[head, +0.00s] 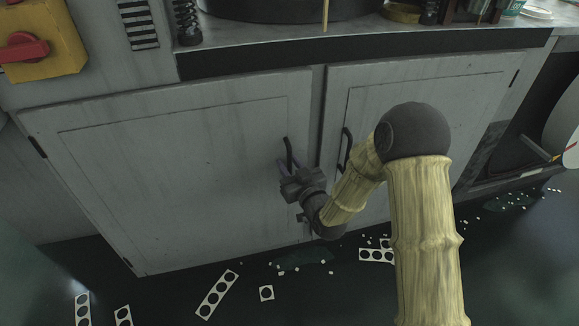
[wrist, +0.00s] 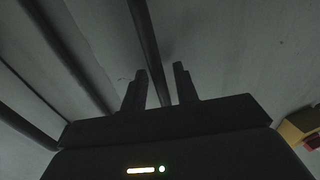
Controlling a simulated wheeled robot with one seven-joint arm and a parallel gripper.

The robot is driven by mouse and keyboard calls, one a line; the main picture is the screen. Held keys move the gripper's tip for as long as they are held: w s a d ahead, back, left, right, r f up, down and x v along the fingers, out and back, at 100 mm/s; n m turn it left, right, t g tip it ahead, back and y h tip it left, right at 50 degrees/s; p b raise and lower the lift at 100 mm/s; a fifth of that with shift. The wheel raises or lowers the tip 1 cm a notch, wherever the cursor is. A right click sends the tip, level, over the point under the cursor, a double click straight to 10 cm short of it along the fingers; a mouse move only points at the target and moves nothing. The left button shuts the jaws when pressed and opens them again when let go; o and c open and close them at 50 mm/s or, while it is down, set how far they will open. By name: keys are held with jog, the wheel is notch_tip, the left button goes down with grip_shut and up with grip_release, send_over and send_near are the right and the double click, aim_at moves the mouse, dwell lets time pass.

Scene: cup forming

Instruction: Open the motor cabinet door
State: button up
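Two grey cabinet doors stand side by side, and both look closed: a left door (head: 170,175) and a right door (head: 430,100). A dark bar handle (head: 288,150) is on the left door near its right edge; it also shows in the wrist view (wrist: 147,40). My gripper (head: 289,166) is at the lower part of this handle. In the wrist view my gripper (wrist: 164,80) has its two fingers apart, with the bar running down between them. I cannot tell whether either finger touches it. The right door's handle (head: 346,148) is close by, partly behind my arm.
A worktop (head: 370,45) with several items overhangs the doors. A yellow box with a red switch (head: 25,47) is at the upper left. White perforated strips (head: 216,294) and small scraps lie on the dark floor before the doors.

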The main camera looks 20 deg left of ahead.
jog(key=shift+w, duration=0.1)
grip_shut()
dwell(0.3)
